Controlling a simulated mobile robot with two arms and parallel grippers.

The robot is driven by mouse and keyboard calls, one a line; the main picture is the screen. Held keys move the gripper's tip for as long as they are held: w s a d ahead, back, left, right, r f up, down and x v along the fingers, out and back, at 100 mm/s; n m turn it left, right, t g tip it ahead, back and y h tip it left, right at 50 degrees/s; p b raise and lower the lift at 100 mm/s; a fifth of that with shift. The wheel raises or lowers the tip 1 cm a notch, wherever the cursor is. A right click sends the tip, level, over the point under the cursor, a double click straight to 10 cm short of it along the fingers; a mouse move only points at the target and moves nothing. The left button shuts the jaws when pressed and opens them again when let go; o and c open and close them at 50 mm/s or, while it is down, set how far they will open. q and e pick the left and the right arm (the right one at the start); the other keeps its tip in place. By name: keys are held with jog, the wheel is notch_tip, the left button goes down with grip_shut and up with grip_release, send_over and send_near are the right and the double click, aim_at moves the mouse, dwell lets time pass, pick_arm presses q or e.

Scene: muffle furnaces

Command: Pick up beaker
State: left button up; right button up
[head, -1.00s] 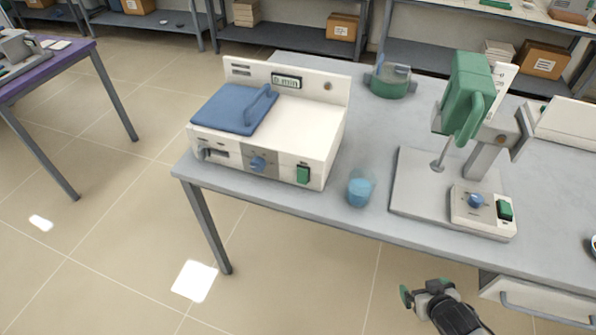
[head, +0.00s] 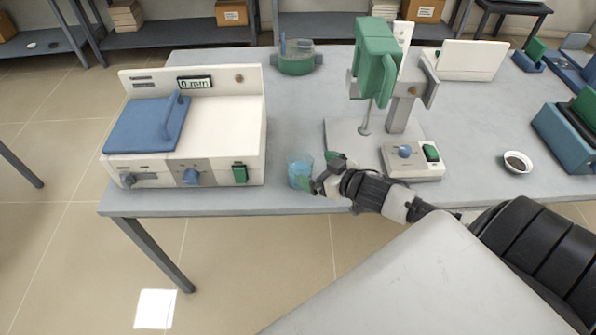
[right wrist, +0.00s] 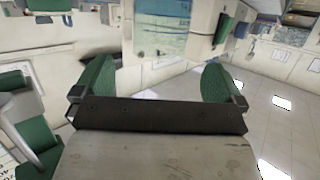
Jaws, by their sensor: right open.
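The beaker (head: 299,170) is a small clear glass with blue liquid. It stands upright near the front edge of the grey table, between the white furnace and the stirrer stand. My right gripper (head: 320,172) is open, with green fingertips, just to the right of the beaker at about its height. In the right wrist view the open fingers (right wrist: 160,78) frame the beaker (right wrist: 161,38), which shows as clear glass with a blue band ahead of them. I cannot tell whether the fingers touch it. My left gripper is not in view.
The white furnace (head: 230,130) with a blue lid stands left of the beaker. The green stirrer (head: 377,62) and its control base (head: 415,160) stand close behind and right of my right gripper. A small dish (head: 517,162) and a teal device (head: 568,140) are farther right.

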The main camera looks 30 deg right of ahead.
aim_at(291, 156)
jog(key=x, duration=0.5)
jog(key=shift+w+r+p, duration=0.1)
jog(key=shift+w+p, duration=0.3)
jog(key=shift+w+a+f, duration=0.15)
jog(key=shift+w+f, duration=0.1)
jog(key=shift+w, duration=0.2)
jog(key=shift+c, duration=0.3)
jog(key=c, duration=1)
jog(key=shift+c, duration=0.2)
jog(key=shift+r, duration=0.15)
